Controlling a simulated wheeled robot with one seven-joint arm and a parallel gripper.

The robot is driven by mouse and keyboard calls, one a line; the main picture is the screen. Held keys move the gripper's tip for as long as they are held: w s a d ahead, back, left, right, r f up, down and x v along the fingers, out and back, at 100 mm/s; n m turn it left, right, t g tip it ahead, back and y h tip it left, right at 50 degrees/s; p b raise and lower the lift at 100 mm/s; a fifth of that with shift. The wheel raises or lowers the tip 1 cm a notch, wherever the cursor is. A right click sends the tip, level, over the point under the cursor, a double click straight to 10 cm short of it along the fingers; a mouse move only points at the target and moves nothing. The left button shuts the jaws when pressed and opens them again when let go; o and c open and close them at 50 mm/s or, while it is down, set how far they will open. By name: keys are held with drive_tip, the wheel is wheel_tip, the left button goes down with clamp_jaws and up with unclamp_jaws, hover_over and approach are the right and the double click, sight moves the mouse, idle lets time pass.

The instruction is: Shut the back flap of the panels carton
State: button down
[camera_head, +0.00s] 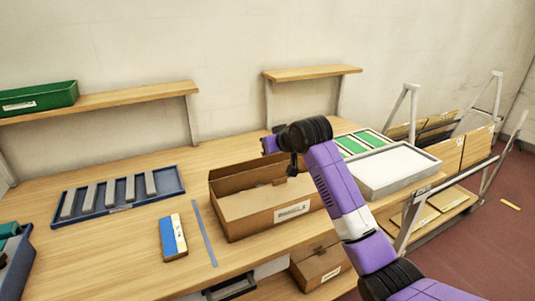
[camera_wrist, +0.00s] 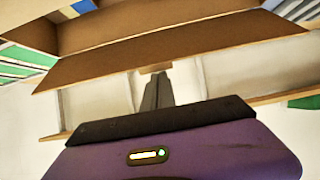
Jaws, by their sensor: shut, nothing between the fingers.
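An open brown carton (camera_head: 232,222) with a white label on its front stands on the bench. Its back flap (camera_head: 240,178) stands up along the wall side. In the wrist view, the back flap (camera_wrist: 170,50) crosses the upper picture as a long brown strip. My gripper (camera_wrist: 156,70) is shut and empty, its fingertips close to the flap's outer edge; I cannot tell if they touch. In the head view, my wrist and arm are over the carton's back right part and hide it; the fingertips are not clear there.
A grey tray (camera_head: 430,172) and a tray of green panels (camera_head: 347,146) stand right of the carton. A blue-and-white box (camera_head: 172,238) and a blue rack (camera_head: 173,191) lie left. Wall shelves (camera_head: 312,73) overhang the bench's back. Another carton (camera_head: 322,265) sits below.

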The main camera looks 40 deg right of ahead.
sight(270, 156)
drive_tip(key=s+f+t+b, duration=0.1)
drive_tip(key=b, duration=0.1)
drive_tip(key=s+f+t+b, duration=0.1)
drive_tip(key=b, duration=0.1)
drive_tip(key=shift+s+a+f+t+h, duration=0.2)
drive_tip(key=shift+a+f+t+h, duration=0.1)
drive_tip(key=shift+a+t+h, duration=0.1)
drive_tip(key=s+f+t+b, duration=0.1)
drive_tip(key=b, duration=0.2)
drive_tip(key=s+f+t+b, duration=0.1)
drive_tip(key=t+b, duration=0.1)
drive_tip(key=b, duration=0.1)
drive_tip(key=f+t+h+b, duration=0.1)
drive_tip(key=b, duration=0.2)
drive_tip(key=shift+s+a+t, duration=0.3)
drive_tip(key=shift+s+a, duration=0.05)
drive_tip(key=shift+s, duration=0.05)
drive_tip(key=shift+s+a+f+b, duration=0.1)
drive_tip(key=shift+s+f+b, duration=0.15)
drive_tip(key=shift+b, duration=0.7)
drive_tip(key=shift+r, duration=0.1)
